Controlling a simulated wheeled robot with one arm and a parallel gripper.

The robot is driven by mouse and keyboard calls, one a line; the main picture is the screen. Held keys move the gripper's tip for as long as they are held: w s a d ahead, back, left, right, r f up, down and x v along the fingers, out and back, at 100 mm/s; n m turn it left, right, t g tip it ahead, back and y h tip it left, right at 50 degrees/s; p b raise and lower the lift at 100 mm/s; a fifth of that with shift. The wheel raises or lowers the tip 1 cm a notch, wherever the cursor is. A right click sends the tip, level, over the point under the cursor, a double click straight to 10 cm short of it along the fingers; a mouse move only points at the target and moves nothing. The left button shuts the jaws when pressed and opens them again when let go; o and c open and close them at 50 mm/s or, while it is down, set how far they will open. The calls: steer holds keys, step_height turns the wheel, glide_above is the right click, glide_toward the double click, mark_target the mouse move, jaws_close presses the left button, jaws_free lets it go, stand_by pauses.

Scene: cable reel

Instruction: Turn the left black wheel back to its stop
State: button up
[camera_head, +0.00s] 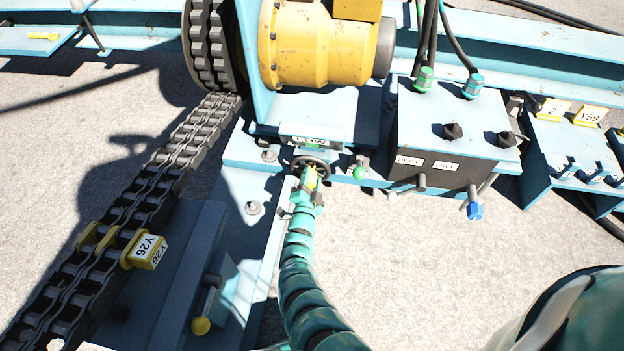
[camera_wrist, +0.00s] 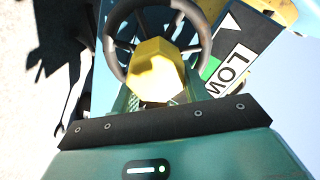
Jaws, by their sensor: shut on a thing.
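The black wheel (camera_head: 312,160) is a small spoked handwheel below the yellow drum, under a plate marked LOW (camera_head: 318,141). In the wrist view the wheel's rim (camera_wrist: 117,30) shows as a dark ring, with the LOW plate (camera_wrist: 230,70) to its right. My gripper (camera_head: 312,179) is at the near side of the wheel and shut on it. A yellow block (camera_wrist: 155,70) at my gripper covers the lower middle of the wheel in the wrist view. The exact contact of the fingers is hidden.
A heavy chain (camera_head: 150,185) with a yellow Y26 tag (camera_head: 146,250) runs at the left. A yellow drum (camera_head: 320,45) stands behind the wheel. A green-tipped lever (camera_head: 359,172) and a grey box (camera_head: 445,125) with black knobs are to the right. Open concrete lies in front.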

steer(key=shift+a+n, duration=0.4)
steer(key=o, duration=1.4)
steer(key=shift+d, duration=0.15)
steer(key=shift+s, duration=0.2)
steer(key=s+a+p, duration=0.1)
steer(key=s+p, duration=0.1)
steer(key=s, duration=0.3)
steer(key=s+a+p, duration=0.1)
steer(key=s+p, duration=0.1)
steer(key=s, duration=0.4)
steer(key=s+a+p, duration=0.1)
steer(key=s+p, duration=0.1)
steer(key=s, duration=0.3)
steer(key=shift+s+a, duration=0.2)
steer(key=shift+s, duration=0.1)
